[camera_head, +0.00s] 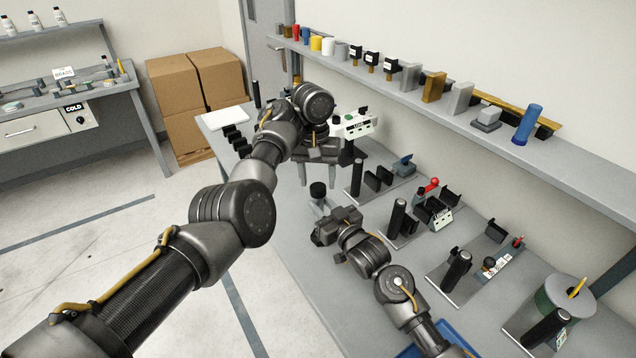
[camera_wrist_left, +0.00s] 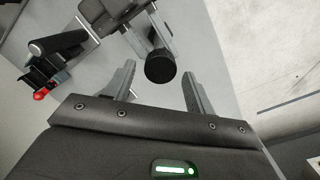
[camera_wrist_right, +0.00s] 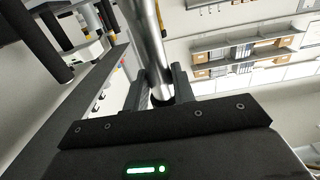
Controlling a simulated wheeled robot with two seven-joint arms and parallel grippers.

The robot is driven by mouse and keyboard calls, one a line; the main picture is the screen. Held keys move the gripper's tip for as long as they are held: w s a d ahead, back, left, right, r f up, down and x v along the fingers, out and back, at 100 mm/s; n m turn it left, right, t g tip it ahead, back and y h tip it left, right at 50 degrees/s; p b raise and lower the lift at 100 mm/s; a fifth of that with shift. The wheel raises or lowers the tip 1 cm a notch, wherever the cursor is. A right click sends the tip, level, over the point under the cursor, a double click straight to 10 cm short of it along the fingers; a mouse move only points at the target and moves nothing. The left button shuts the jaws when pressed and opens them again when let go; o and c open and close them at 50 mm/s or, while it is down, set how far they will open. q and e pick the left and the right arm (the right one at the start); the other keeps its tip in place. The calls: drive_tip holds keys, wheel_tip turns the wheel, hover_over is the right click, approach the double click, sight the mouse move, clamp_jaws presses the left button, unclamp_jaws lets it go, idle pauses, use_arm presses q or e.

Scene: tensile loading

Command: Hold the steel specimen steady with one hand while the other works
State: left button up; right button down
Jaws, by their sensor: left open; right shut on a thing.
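The steel specimen is a shiny round bar (camera_wrist_right: 150,35) with a dark cap (camera_head: 318,189). In the right wrist view it runs between the fingers of my right gripper (camera_wrist_right: 160,88), which is shut on it. In the head view my right gripper (camera_head: 321,208) holds it over the bench, cap up. My left gripper (camera_head: 318,176) is open and empty just above the cap, fingers pointing down. In the left wrist view the cap (camera_wrist_left: 160,66) lies between the spread fingers of my left gripper (camera_wrist_left: 159,76), not gripped. Most of the bar is hidden in the head view.
Fixture plates with black posts (camera_head: 396,219) line the grey bench (camera_head: 290,235) to the right. A white labelled box (camera_head: 357,124) stands behind my left gripper. A wall shelf (camera_head: 440,98) carries many small parts. A green drum (camera_head: 566,300) stands at far right.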

use_arm(q)
drive_tip(key=shift+s+f, duration=0.1)
drive_tip(key=shift+f, duration=1)
drive_tip(key=c, duration=0.8)
drive_tip(key=o, duration=0.9)
drive_tip(key=shift+w+a+r, duration=0.1)
drive_tip(key=shift+r, duration=1.05)
drive_tip(key=shift+w+r, duration=0.1)
drive_tip(key=shift+r, duration=1)
drive_tip(key=shift+c, duration=0.5)
